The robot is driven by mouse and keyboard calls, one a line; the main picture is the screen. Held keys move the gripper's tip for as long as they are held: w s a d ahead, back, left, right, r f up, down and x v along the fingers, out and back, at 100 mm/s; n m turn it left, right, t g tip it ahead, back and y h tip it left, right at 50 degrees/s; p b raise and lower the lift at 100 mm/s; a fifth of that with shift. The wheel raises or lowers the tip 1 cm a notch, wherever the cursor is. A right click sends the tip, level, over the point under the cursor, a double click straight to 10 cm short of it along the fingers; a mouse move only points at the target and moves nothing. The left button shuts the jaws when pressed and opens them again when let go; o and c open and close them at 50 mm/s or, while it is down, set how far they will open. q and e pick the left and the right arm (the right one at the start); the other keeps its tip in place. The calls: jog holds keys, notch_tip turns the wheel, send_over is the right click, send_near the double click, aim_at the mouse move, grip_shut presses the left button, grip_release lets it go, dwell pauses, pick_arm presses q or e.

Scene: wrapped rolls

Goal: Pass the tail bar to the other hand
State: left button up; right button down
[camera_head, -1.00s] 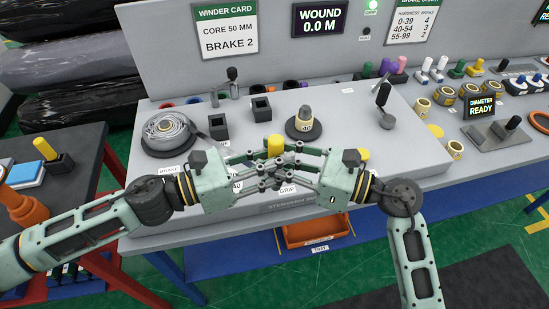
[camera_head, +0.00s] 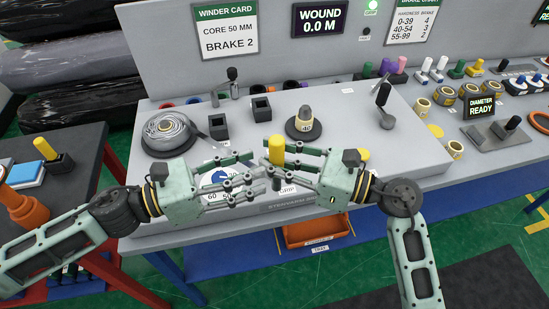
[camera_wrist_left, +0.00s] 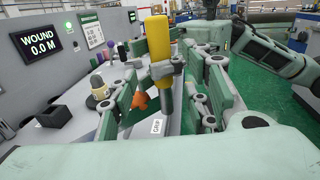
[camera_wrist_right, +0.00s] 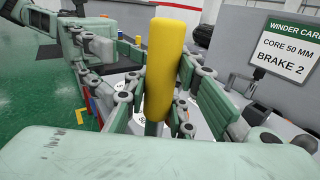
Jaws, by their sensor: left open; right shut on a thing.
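The tail bar (camera_head: 276,150) stands upright with a thick yellow upper part and a thinner grey lower part. My right gripper (camera_head: 279,168) is shut on it above the front of the winder bench. The bar also shows large between the right fingers in the right wrist view (camera_wrist_right: 164,70). My left gripper (camera_head: 258,174) is open and empty, just left of the bar, with its fingers pointing toward it. In the left wrist view the bar (camera_wrist_left: 160,45) stands ahead, with the left fingers spread to either side. The bar's lower end is partly hidden by fingers.
A grey reel of strip (camera_head: 168,133) sits at the bench's left. Black square holders (camera_head: 218,127), a cone on a round base (camera_head: 304,125) and a lever (camera_head: 386,105) stand behind the grippers. An orange tray (camera_head: 312,233) is below the bench front.

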pick_arm(q)
jog(key=v, duration=0.6)
jog(key=s+a+f+n+t+y, duration=0.1)
jog(key=s+f+n+y, duration=0.25)
jog(key=f+n, duration=0.7)
jog(key=s+a+f+n+t+y, duration=0.1)
jog(key=s+f+n+y, duration=0.4)
jog(key=f, duration=1.1)
jog(key=a+f+n+g+y, duration=0.1)
jog(key=a+f+n+y, duration=0.1)
jog(key=a+f+n, duration=0.45)
jog(key=s+a+f+n+y, duration=0.15)
jog(key=f+n, duration=0.25)
jog(key=f, duration=0.5)
jog(key=a+f+n+g+y, duration=0.1)
jog(key=a+f+n+y, duration=0.2)
jog(key=a+f+n, duration=0.3)
jog(key=s+f+n+g+y, duration=0.1)
jog(key=s+f+n+g, duration=0.2)
jog(key=s+f+n, duration=0.55)
jog(key=s+d+f+n+g, duration=0.1)
jog(key=s+d+f+n, duration=0.1)
jog(key=s, duration=0.4)
jog(key=s+d+f+n+g, duration=0.2)
jog(key=s+d+f+n, duration=0.1)
jog(key=s+f, duration=0.4)
jog(key=shift+s+d+f+n+g, duration=0.2)
jog(key=shift+s+d+n+g, duration=0.1)
jog(key=shift+n, duration=0.25)
